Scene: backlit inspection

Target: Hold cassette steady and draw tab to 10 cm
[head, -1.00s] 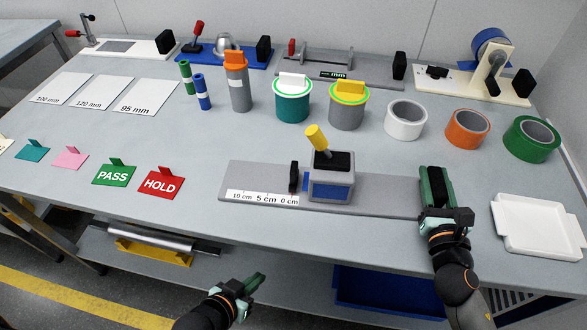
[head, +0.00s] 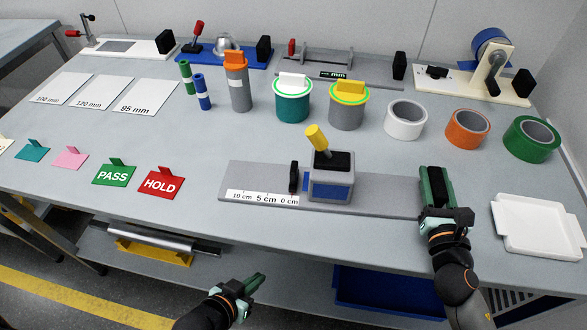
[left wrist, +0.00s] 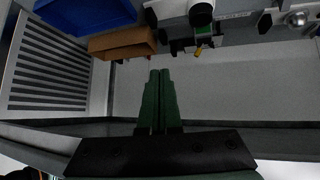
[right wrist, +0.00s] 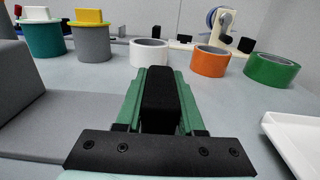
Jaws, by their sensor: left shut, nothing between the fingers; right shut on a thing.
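The cassette (head: 331,187), a grey block with a blue front, black top and tilted yellow knob, sits on a long grey base (head: 385,194). An upright black tab (head: 293,177) stands at its left side, by the 0 cm end of a white scale (head: 262,198) marked 0, 5 and 10 cm. My right gripper (head: 436,180) is shut on a black block (right wrist: 158,98) at the base's right end, apart from the cassette. My left gripper (head: 256,281) is shut and empty, low in front of the table edge; its closed fingers show in the left wrist view (left wrist: 158,98).
Red HOLD (head: 161,184) and green PASS (head: 114,175) cards lie left of the base. A white tray (head: 540,226) lies at right. Tape rolls (head: 467,128) and lidded pots (head: 293,101) stand behind. The tabletop in front of the scale is clear.

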